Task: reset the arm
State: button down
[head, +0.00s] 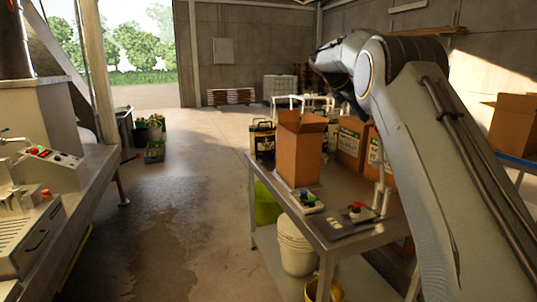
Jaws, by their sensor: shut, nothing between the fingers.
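My arm (440,150) rises from the lower right, grey and white. It bends at a rounded joint near the top centre-right. Beyond that joint a shorter link (340,55) points left and away over the metal table. My gripper does not show in the head view; the far end of the arm is hidden behind its own links.
A metal table (345,240) below my arm bears an open cardboard box (299,150), a button box (307,201) and a red-button panel (353,213). A machine bench (75,200) runs along the left. The wet floor (180,220) between is clear.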

jog(key=s+a+f+m+y+b, duration=0.1)
jog(key=s+a+f+m+y, duration=0.15)
jog(key=s+f, duration=0.35)
jog(key=s+a+f+m+g+y+b, duration=0.1)
jog(key=s+a+f+m, duration=0.3)
jog(key=s+f, duration=0.3)
jog(key=s+a+f+m+y+b, duration=0.1)
jog(key=s+a+f+m+y, duration=0.15)
jog(key=s+f, duration=0.35)
jog(key=s+a+f+m, duration=0.2)
jog(key=s+f+m, duration=0.1)
jog(key=s, duration=0.6)
jog(key=s+a+f+m+g+y+b, duration=0.1)
jog(key=s+f+m, duration=0.3)
jog(key=s, duration=0.5)
jog(key=s+a+f+m+y+b, duration=0.1)
jog(key=s+a+f+m, duration=0.2)
jog(key=s+f, duration=0.4)
jog(key=s+m, duration=0.1)
jog(key=s, duration=0.2)
